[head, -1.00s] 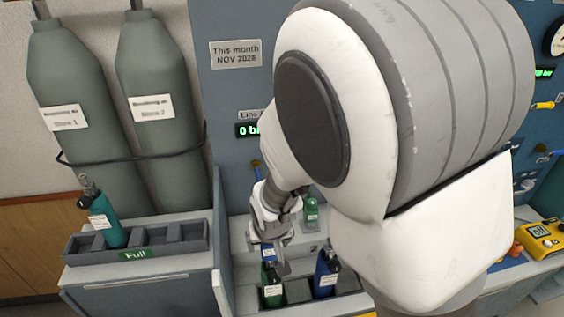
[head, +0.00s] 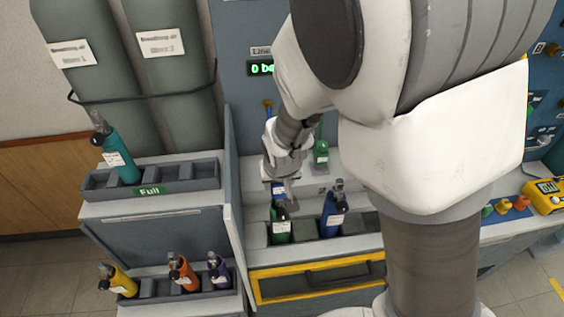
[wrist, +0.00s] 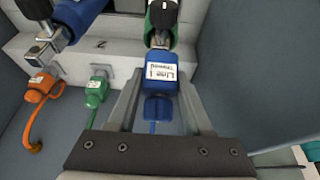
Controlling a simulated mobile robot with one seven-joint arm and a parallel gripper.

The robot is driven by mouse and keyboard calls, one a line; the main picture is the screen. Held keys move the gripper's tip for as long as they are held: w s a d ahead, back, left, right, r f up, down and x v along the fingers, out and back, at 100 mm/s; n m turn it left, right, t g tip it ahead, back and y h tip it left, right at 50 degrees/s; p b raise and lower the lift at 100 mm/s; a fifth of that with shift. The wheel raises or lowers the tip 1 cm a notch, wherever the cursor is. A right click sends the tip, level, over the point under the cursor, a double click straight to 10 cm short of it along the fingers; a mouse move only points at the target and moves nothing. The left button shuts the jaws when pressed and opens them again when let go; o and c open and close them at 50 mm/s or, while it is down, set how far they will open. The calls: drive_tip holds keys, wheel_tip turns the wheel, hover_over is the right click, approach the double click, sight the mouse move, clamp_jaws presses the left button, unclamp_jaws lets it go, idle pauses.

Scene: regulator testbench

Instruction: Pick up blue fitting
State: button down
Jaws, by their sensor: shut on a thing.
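The blue fitting (wrist: 160,75) with a white "Line 1" label is between my gripper's fingers (wrist: 158,105) in the wrist view. My gripper is shut on it. In the head view the blue fitting (head: 278,188) shows as a small blue patch under my gripper (head: 284,182), just above and behind the green cylinder (head: 280,225). In the wrist view the green cylinder's black and metal valve is close beyond the fitting; I cannot tell whether they touch.
A blue cylinder (head: 333,215) stands right of the green one in the bench rack. A green fitting (wrist: 97,90) and an orange fitting (wrist: 40,88) are nearby. A teal cylinder (head: 119,158) stands in the "Full" rack (head: 205,174). Yellow, orange and purple cylinders stand in a lower rack.

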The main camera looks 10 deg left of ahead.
drive_tip(key=shift+r, duration=0.1)
drive_tip(key=shift+a+r, duration=0.1)
drive_tip(key=shift+r, duration=0.4)
drive_tip(key=r, duration=0.3)
drive_tip(key=shift+d+r, duration=0.25)
drive_tip(key=shift+d, duration=0.1)
drive_tip(key=d+r+b, duration=0.1)
drive_tip(key=d+r, duration=0.5)
drive_tip(key=d, duration=0.5)
drive_tip(key=shift+s+r, duration=0.2)
drive_tip(key=shift+s, duration=0.25)
drive_tip(key=shift+s, duration=0.1)
